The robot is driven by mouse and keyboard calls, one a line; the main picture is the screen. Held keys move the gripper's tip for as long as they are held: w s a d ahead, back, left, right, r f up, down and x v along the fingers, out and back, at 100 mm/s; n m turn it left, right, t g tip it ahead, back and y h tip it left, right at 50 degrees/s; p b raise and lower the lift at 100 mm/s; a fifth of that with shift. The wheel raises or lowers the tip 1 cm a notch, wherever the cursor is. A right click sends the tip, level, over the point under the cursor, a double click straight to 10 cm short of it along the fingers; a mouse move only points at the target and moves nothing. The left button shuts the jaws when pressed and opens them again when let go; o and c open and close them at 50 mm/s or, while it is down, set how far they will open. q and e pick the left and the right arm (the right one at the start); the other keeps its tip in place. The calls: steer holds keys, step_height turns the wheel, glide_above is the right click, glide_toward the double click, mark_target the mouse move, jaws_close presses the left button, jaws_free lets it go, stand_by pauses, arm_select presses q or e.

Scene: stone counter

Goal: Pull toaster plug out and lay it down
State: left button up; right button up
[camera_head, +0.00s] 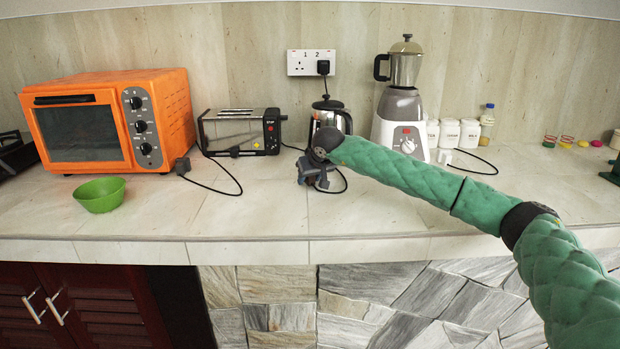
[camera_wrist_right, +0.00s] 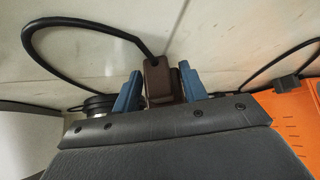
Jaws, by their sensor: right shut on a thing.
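The toaster (camera_head: 240,132), silver and black, stands on the counter between the oven and the kettle. The wall socket plate (camera_head: 300,63) has an empty left outlet and a black plug (camera_head: 323,67) in its right outlet. My right gripper (camera_head: 318,182) is low over the counter in front of the kettle. In the right wrist view its blue fingers are shut on a dark brown plug (camera_wrist_right: 158,80) with a looping black cable (camera_wrist_right: 85,14). The cable's far end is hard to follow. Whether the held plug touches the counter is unclear. My left gripper is out of view.
An orange oven (camera_head: 168,100) stands left, with a green bowl (camera_head: 100,195) before it. Another dark plug (camera_head: 182,166) lies beside the oven. A kettle (camera_head: 330,118), blender (camera_head: 402,110) and white canisters (camera_head: 450,132) stand behind my right arm. The counter's front strip is clear.

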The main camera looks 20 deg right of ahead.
steer(key=shift+f, duration=0.35)
steer(key=o, duration=1.1)
